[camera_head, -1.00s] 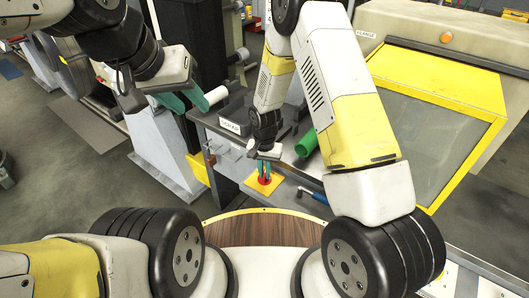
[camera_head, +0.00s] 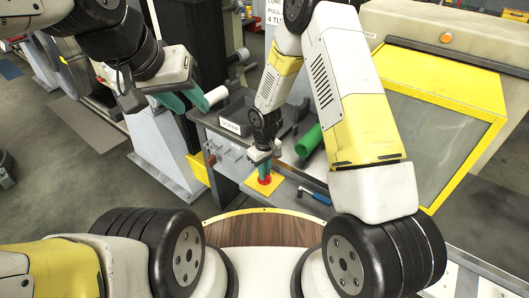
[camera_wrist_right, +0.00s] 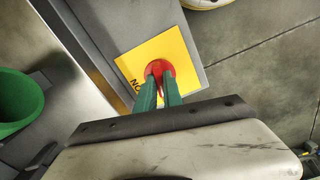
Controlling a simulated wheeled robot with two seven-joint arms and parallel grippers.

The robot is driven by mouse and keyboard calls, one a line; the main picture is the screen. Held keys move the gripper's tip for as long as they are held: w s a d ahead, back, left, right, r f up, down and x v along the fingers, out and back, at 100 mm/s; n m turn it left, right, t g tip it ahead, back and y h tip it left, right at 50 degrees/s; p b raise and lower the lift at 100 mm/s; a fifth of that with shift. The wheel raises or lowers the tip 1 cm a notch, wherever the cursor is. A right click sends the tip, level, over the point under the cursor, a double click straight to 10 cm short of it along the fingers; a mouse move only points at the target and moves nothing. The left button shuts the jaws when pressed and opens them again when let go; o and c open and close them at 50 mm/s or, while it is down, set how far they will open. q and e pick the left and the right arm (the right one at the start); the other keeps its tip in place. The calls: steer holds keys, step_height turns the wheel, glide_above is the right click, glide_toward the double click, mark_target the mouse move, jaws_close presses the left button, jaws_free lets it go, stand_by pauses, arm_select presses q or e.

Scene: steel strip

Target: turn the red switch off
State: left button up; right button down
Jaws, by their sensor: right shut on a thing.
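The red switch (camera_wrist_right: 160,68) sits on a yellow plate (camera_wrist_right: 136,58) in the right wrist view. In the head view the switch (camera_head: 265,180) shows small on its yellow plate (camera_head: 256,189), low on the front of the bench. My right gripper (camera_wrist_right: 160,82) has its green fingers shut on the red switch's raised middle part. In the head view my right gripper (camera_head: 265,172) points down at it. My left gripper (camera_head: 188,101) is up at the left, away from the switch, its green fingers apart with nothing seen between them.
A green tube (camera_head: 308,141) lies on the grey bench right of my right gripper. A labelled dark bin (camera_head: 236,119) stands behind. A blue-handled tool (camera_head: 315,195) lies right of the plate. A yellow-framed cabinet (camera_head: 440,100) stands at the right.

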steer(key=shift+n, duration=1.2)
steer(key=c, duration=1.5)
jaws_free()
step_height(320, 180, up, 8)
steer(key=shift+f, duration=0.1)
